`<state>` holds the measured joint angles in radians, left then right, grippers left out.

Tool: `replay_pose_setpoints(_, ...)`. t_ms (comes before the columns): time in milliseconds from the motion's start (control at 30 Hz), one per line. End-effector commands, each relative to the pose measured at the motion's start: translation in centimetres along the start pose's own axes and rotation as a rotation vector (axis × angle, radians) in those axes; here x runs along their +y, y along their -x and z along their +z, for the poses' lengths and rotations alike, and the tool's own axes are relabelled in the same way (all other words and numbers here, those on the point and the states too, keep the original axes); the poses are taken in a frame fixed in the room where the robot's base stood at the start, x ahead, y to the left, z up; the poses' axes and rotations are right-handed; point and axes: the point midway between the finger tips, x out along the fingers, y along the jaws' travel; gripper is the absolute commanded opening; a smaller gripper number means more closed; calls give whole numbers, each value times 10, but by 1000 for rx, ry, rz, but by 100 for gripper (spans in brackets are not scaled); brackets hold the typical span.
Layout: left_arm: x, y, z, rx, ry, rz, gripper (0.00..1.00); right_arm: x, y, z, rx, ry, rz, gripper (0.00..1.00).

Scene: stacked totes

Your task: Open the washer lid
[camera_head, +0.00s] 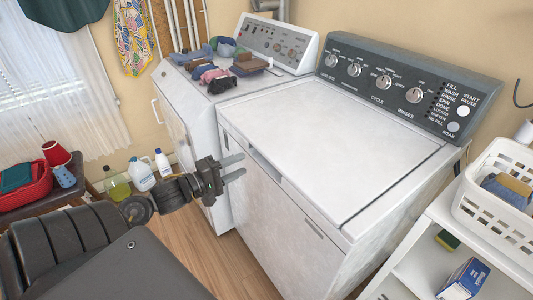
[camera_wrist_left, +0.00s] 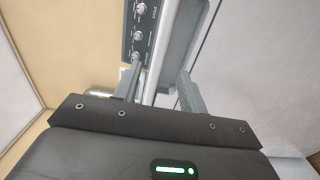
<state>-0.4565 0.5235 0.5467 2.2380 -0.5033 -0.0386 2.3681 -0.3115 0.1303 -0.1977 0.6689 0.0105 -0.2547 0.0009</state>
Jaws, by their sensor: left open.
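The washer (camera_head: 285,215) is the white machine with a dark control panel (camera_head: 400,85) of knobs. Its flat white lid (camera_head: 330,140) is down, with a recessed grip (camera_head: 265,163) along the front edge. My left gripper (camera_head: 238,167) is open and empty, in front of the washer near the lid's front left edge. I cannot tell whether its fingers touch the machine. In the left wrist view, the two fingers of my left gripper (camera_wrist_left: 160,85) stand apart, with the dark panel (camera_wrist_left: 140,30) beyond them. My right gripper is not in view.
A second white machine (camera_head: 178,115) stands left of the washer, with folded clothes (camera_head: 215,70) on top. A white shelf (camera_head: 425,265) with a white basket (camera_head: 500,215) is close on the right. Bottles (camera_head: 142,175) and a bench with a red basket (camera_head: 30,188) are at left.

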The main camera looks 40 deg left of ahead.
Motion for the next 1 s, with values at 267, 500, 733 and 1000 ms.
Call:
replay_pose_setpoints(267,2,-48,-1,2,-2,5,42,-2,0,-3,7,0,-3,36)
replay_pose_setpoints(500,0,-85,-2,4,0,3,42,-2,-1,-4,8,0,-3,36)
replay_pose_setpoints(733,0,-99,-1,4,-1,-1,42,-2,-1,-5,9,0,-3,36)
replay_pose_setpoints(1000,0,-99,-1,4,-2,-1,39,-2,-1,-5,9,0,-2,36)
